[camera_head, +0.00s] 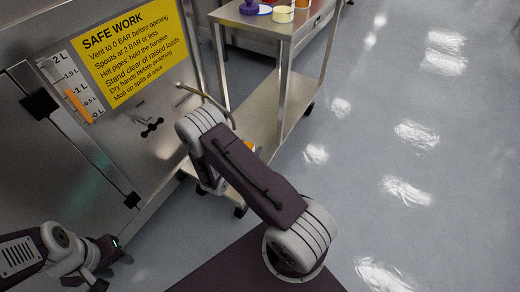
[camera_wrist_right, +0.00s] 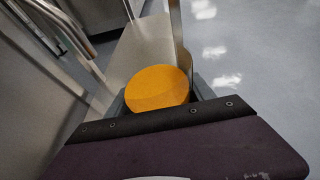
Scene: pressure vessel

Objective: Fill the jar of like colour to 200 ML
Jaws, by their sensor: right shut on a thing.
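In the right wrist view an orange round jar (camera_wrist_right: 157,86) sits between the fingers of my right gripper (camera_wrist_right: 160,98), which is shut on it. Only its round orange face shows; I cannot tell its fill level. In the head view a small orange piece of it (camera_head: 249,145) shows beside my right arm, which hides the rest. A gauge (camera_head: 72,85) on the steel vessel, marked 0 L to 2 L, shows an orange column near 1 L. A bent spout pipe (camera_head: 205,97) sticks out from the panel. My left gripper (camera_head: 108,262) is at lower left, away from these; its fingers are unclear.
A steel cart (camera_head: 285,120) stands right of the vessel. Its top holds a purple object (camera_head: 250,6), a cream container (camera_head: 283,14) and other items. A yellow safety sign (camera_head: 130,48) and a dark valve handle (camera_head: 152,127) are on the panel. Floor at right is clear.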

